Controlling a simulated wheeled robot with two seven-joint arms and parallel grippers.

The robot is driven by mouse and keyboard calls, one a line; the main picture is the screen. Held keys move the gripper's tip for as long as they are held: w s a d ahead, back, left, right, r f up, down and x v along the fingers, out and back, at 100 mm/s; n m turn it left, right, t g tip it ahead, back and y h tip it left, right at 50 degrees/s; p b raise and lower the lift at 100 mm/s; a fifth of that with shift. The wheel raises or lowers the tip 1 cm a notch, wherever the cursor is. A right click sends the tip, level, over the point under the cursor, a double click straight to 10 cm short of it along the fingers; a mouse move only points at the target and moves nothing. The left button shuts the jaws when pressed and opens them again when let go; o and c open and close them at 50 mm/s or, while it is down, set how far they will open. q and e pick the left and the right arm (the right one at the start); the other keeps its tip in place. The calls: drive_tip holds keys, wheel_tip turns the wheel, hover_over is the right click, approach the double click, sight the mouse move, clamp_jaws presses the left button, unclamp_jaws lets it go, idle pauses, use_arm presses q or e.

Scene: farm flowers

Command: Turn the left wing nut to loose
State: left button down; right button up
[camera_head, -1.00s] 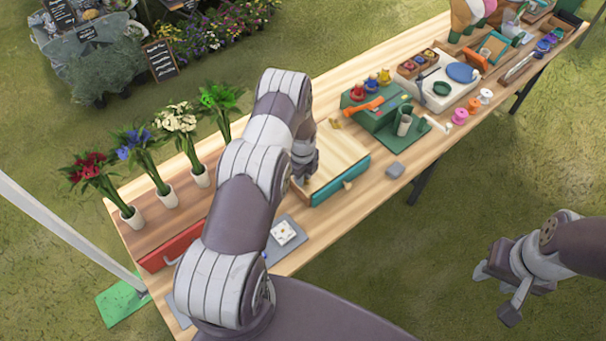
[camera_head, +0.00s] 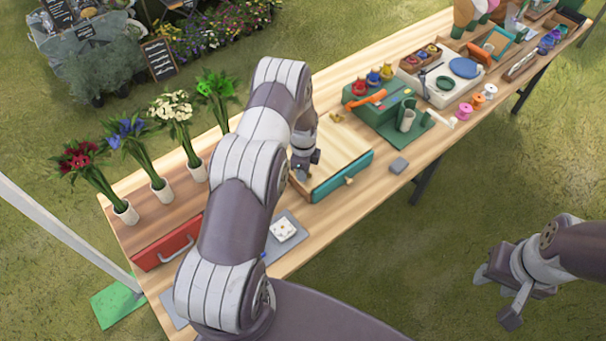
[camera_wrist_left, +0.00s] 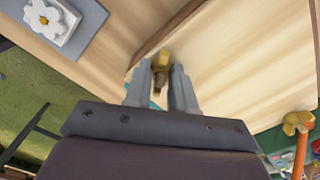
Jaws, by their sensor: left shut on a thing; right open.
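The press board (camera_head: 338,147) is pale wood with a teal front edge and lies on the table. My left gripper (camera_head: 300,174) is over its left end, pointing down. In the left wrist view, my left gripper (camera_wrist_left: 160,80) is shut on the left wing nut (camera_wrist_left: 161,61), a small brass-coloured piece between the two grey fingers. In the head view this nut is hidden by the gripper. Other brass pieces show at the board's far side (camera_head: 337,117) and on its teal front (camera_head: 349,181). My right gripper (camera_head: 496,297) is open and empty, off the table over grass.
A white flower tile on a grey mat (camera_head: 283,229) lies left of the board. A red box (camera_head: 167,243) and several potted flowers (camera_head: 162,190) stand further left. A green stand with an orange-handled tool (camera_head: 372,98) is to the right.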

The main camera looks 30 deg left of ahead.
use_arm(q)
drive_tip(key=n+b, duration=0.3)
drive_tip(key=n, duration=0.1)
drive_tip(key=shift+w+n, duration=0.15)
drive_tip(key=shift+n, duration=0.15)
drive_tip(key=n+b, duration=0.2)
drive_tip(key=n, duration=0.3)
drive_tip(key=shift+r+b, duration=0.1)
drive_tip(key=shift+b, duration=0.2)
drive_tip(key=n+b, duration=0.1)
drive_tip(key=n, duration=0.5)
drive_tip(key=shift+b, duration=0.4)
drive_tip(key=n+b, duration=0.1)
drive_tip(key=n, duration=0.5)
drive_tip(key=n+b, duration=0.1)
drive_tip(key=n, duration=0.5)
drive_tip(key=shift+n, duration=0.3)
drive_tip(key=n, duration=0.6)
drive_tip(key=shift+b, duration=0.4)
drive_tip(key=n, duration=0.6)
drive_tip(key=shift+n, duration=0.4)
drive_tip(key=n, duration=0.5)
drive_tip(key=shift+n, duration=0.3)
